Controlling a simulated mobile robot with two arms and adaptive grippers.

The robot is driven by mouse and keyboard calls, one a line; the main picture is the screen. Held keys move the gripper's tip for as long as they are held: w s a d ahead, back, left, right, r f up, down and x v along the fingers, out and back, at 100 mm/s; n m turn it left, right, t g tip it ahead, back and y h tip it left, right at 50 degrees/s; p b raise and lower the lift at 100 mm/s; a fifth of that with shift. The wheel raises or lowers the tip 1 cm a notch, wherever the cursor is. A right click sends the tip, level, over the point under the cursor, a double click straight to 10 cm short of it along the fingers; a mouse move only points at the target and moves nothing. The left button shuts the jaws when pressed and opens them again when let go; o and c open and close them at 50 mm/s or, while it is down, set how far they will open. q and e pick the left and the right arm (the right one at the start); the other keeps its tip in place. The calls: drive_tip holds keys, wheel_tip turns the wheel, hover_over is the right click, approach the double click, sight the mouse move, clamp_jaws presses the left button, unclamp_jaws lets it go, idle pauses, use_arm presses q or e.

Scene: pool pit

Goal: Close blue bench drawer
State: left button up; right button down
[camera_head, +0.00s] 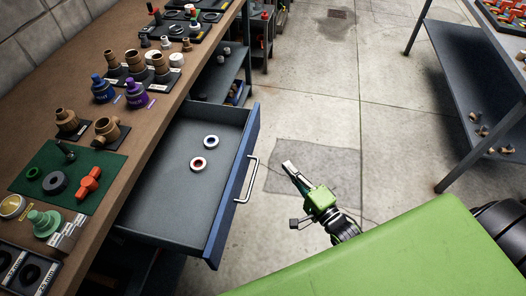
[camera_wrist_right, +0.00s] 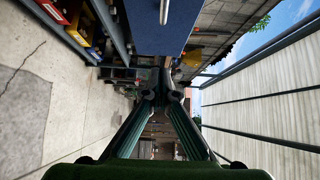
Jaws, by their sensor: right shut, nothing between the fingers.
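The blue bench drawer (camera_head: 183,150) is pulled out from under the brown workbench. Its blue front (camera_head: 233,187) carries a pale metal bar handle (camera_head: 247,179). Two small rings, one with a blue centre (camera_head: 211,141) and one with a red centre (camera_head: 198,163), lie on the drawer's grey floor. My right gripper (camera_head: 290,167) is shut and empty, to the right of the handle and apart from it. In the right wrist view the blue drawer front (camera_wrist_right: 145,28) and its handle (camera_wrist_right: 164,12) show beyond the fingertips (camera_wrist_right: 163,95). My left gripper is not in view.
The workbench (camera_head: 150,28) holds bottles, brown pipe fittings and a green mat (camera_head: 52,190) with parts. A grey shelf table (camera_head: 470,75) stands at the right. Concrete floor (camera_head: 325,90) is clear between them. My green body fills the lower right.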

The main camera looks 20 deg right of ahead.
drive_tip(key=b, duration=0.4)
approach(253, 138)
drive_tip(key=w+d, duration=0.3)
drive_tip(key=w, duration=0.1)
drive_tip(key=a, duration=0.1)
drive_tip(key=w+a, duration=0.1)
drive_tip(key=a, duration=0.1)
drive_tip(key=shift+w+f+b, duration=0.35)
drive_tip(key=shift+w, duration=0.05)
drive_tip(key=shift+w+a, duration=0.25)
drive_tip(key=shift+a, duration=0.15)
